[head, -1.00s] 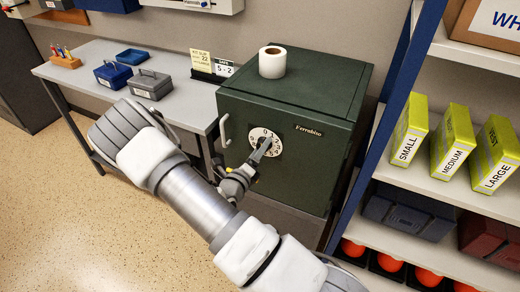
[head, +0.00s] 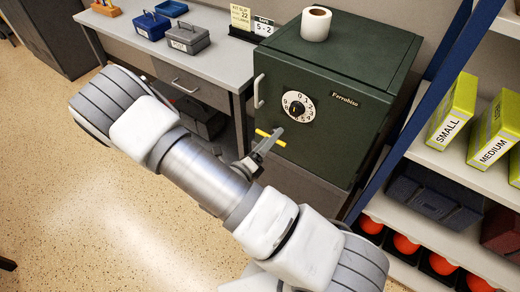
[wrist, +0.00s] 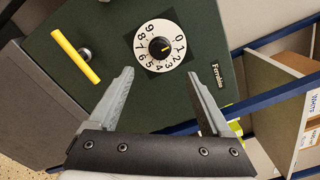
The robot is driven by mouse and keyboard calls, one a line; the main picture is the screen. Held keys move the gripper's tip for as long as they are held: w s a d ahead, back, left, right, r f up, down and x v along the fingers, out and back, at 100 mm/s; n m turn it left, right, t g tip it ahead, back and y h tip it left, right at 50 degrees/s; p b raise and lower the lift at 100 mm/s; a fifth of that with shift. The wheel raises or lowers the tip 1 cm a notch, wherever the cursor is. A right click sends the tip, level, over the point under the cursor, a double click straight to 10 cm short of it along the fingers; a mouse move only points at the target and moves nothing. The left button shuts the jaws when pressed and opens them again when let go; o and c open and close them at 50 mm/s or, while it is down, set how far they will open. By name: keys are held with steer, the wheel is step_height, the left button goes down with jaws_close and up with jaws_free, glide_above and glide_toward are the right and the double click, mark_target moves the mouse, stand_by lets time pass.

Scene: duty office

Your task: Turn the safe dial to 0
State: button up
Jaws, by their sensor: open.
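The safe dial (head: 298,106) is a white numbered disc with a black knob on the dark green safe's (head: 345,140) front. It also shows unobstructed in the wrist view (wrist: 159,45). A small yellow mark on its knob points towards the 1 and 2 side; the exact digit is hard to tell. My gripper (head: 270,137) is apart from the dial, in front of the safe and below the dial in the head view. In the wrist view my gripper (wrist: 161,73) is open and empty, its fingertips spread below the dial.
A yellow bar handle (wrist: 75,57) sits beside the dial on the safe front. Shelves with yellow boxes (head: 452,110) flank the right.

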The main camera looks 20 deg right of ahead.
steer(key=shift+v, duration=2.3)
steer(key=s+d+r+m+g+y, duration=0.25)
steer(key=s+r+m+g, duration=0.3)
steer(key=m, duration=0.55)
steer(key=s+d+r+m+g+y, duration=0.2)
steer(key=s+d+r+m+g, duration=0.15)
steer(key=r+m+g, duration=0.5)
steer(key=s+a+r+m+t+y, duration=0.2)
steer(key=a+r+m+t+y, duration=0.1)
steer(key=m, duration=0.5)
steer(key=s+a+r+m+t+y, duration=0.3)
steer(key=r+m+t+y, duration=0.2)
steer(key=r+m, duration=0.3)
steer(key=shift+a+m+t+y, duration=0.2)
steer(key=shift+m+t+y, duration=0.1)
steer(key=shift+m+y, duration=0.5)
steer(key=shift+s+r, duration=0.1)
steer(key=shift+s, duration=0.05)
